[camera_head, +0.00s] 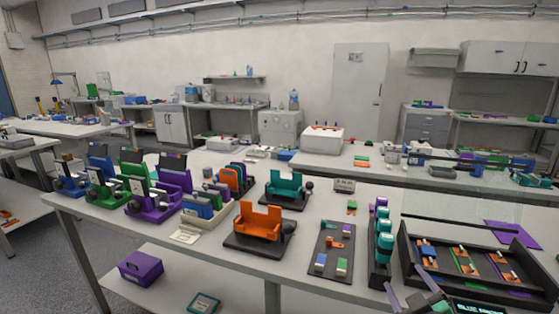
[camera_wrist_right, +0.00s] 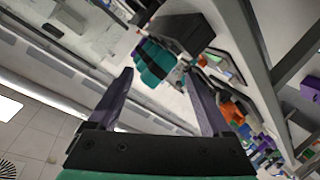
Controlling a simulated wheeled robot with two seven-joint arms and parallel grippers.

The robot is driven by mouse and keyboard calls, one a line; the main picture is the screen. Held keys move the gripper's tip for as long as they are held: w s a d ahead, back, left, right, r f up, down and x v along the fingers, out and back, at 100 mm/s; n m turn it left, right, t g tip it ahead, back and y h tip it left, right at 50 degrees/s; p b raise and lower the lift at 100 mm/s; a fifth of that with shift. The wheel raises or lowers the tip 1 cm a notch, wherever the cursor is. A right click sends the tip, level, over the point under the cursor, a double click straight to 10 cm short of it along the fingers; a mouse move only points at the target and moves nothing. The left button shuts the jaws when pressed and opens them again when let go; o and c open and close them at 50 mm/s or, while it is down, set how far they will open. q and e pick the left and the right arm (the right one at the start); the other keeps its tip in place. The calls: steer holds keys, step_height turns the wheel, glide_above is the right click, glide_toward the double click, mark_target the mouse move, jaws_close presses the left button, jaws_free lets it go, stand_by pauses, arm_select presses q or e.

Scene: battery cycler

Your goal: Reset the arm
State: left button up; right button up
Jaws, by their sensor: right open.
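My right gripper (camera_head: 405,279) shows at the bottom right of the head view, in front of the black tray (camera_head: 404,262). Its two purple fingers stand apart. In the right wrist view the same gripper (camera_wrist_right: 157,76) is open, with nothing between its fingers. My left gripper is in neither view.
The tray holds several blue, green and orange parts. To its left are a teal-topped row (camera_head: 383,238), a dark board (camera_head: 330,244) and an orange cradle (camera_head: 259,222). Coloured stands (camera_head: 160,190) fill the bench's left side. Bare bench top lies at its front left.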

steer(key=s+a+f+m+g+y, duration=0.1)
steer(key=s+a+f+m+g, duration=0.1)
steer(key=s+f+g, duration=0.6)
steer(key=s+a+f+m+g+y, duration=0.2)
steer(key=s+a+f+g, duration=0.15)
steer(key=s+f, duration=0.8)
step_height(320, 180, down, 25)
steer(key=s+d+g, duration=0.1)
steer(key=s, duration=0.1)
steer(key=s+d+f+g, duration=0.1)
steer(key=s+d+f, duration=0.2)
steer(key=s+f, duration=0.9)
steer(key=s, duration=0.3)
steer(key=shift+s+f+n+h, duration=0.3)
steer(key=shift+s+f, duration=0.1)
steer(key=shift+g, duration=0.25)
